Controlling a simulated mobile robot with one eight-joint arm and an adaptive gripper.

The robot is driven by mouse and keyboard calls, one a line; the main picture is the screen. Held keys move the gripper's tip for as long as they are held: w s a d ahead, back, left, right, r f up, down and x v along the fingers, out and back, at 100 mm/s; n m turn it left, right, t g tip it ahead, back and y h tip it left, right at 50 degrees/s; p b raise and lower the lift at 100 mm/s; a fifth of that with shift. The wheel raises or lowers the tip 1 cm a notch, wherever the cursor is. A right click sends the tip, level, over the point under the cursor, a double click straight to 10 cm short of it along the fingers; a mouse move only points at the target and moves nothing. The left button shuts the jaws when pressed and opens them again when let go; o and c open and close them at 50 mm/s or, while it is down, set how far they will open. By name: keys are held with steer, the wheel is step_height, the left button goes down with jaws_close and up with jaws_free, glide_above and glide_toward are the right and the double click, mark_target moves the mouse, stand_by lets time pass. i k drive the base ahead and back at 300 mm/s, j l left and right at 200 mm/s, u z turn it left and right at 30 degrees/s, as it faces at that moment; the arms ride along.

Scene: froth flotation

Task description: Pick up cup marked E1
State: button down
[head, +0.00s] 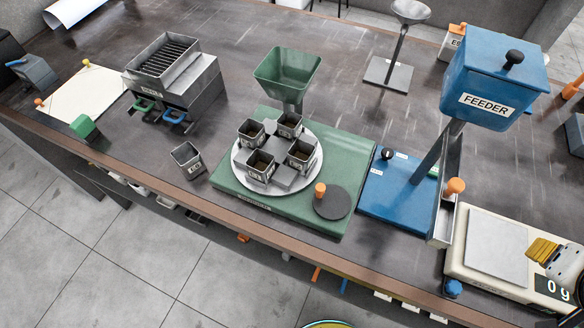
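What appears to be my gripper (546,252), with yellow ribbed pads, shows at the right edge over the scale, far from the cups. It is partly cut off, and its opening is unclear.
A green funnel (287,75) rises behind the turntable on the green base (335,222). A blue feeder (490,85) and a scale (497,247) reading 0 g stand to the right. A grey splitter box (172,75) stands at left. Bare bench surrounds the lone cup.

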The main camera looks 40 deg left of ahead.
mark_target(260, 165)
steer(key=l+u, duration=0.25)
steer(key=u, duration=0.2)
steer(key=l+u, duration=0.25)
steer(key=u, duration=0.15)
steer(key=l+u, duration=0.25)
steer(key=u, duration=0.2)
steer(key=l+u, duration=0.25)
steer(key=u, duration=0.2)
steer(key=k+l+u, duration=0.1)
steer(key=u, duration=0.3)
steer(key=k+l+u, duration=0.1)
steer(key=l+u, duration=0.15)
steer(key=u, duration=0.2)
